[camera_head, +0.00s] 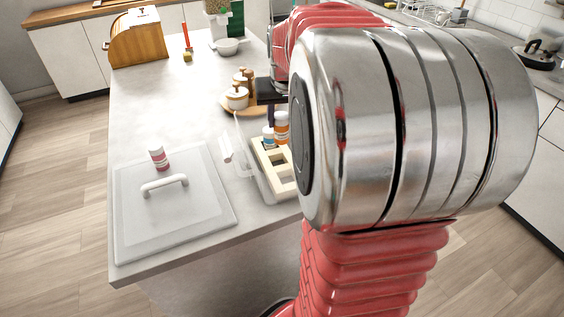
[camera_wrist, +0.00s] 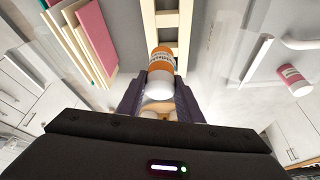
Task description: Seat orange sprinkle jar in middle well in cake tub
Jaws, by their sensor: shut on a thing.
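The orange sprinkle jar (camera_wrist: 160,64), with an orange label and white cap, is between the fingers of my gripper (camera_wrist: 160,92), which is shut on it. It also shows in the head view (camera_head: 281,126), at the far end of the cake tub (camera_head: 262,181). The cream insert (camera_wrist: 166,19) with square wells lies in the tub, ahead of the jar in the wrist view. My arm hides the tub's right side. I cannot tell whether the orange jar touches the insert.
White canisters with wooden lids (camera_head: 237,97) stand on a round board behind the tub.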

